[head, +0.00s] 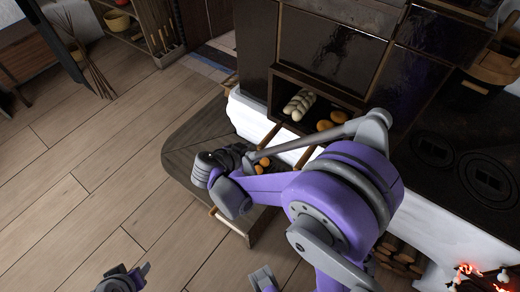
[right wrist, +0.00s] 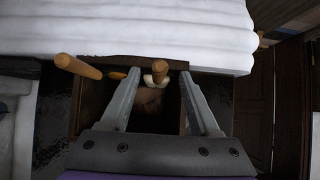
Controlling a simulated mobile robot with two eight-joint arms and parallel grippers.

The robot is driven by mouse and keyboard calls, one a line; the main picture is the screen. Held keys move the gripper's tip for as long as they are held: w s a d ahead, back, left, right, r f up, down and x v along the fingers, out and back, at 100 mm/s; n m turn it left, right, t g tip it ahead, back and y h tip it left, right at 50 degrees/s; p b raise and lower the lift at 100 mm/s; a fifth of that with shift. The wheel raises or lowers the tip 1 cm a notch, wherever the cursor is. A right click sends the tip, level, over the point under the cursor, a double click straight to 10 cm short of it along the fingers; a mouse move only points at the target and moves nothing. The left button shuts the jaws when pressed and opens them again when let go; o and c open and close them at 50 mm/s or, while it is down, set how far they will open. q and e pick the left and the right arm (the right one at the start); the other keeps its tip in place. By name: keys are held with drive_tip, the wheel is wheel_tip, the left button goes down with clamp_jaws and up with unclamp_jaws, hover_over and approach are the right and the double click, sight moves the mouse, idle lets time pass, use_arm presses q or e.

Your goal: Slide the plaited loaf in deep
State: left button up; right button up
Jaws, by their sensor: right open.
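The plaited loaf (head: 298,104) is pale and lies in the dark compartment of the stove, beside several orange-brown rolls (head: 325,125). In the right wrist view a small pale part, apparently the loaf (right wrist: 151,80), shows between the finger ends, partly behind a wooden handle end (right wrist: 160,67). My right gripper (right wrist: 160,92) is open, with both fingers spread and nothing held between them. In the head view its wrist is by the stove's front, below and left of the opening, and its fingers are hard to make out. My left gripper (head: 128,278) is at the bottom left edge, away from the stove; its jaws are unclear.
A white ledge (head: 250,122) runs along the stove below the opening. A dark wooden bench (head: 185,150) stands in front of it. Wooden rods (head: 270,136) stick out near the opening, and another handle (right wrist: 78,66) shows in the wrist view. The plank floor at left is clear.

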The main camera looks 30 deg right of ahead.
sight(258, 149)
drive_tip(key=shift+b+x, duration=0.55)
drive_tip(key=shift+x, duration=1)
clamp_jaws()
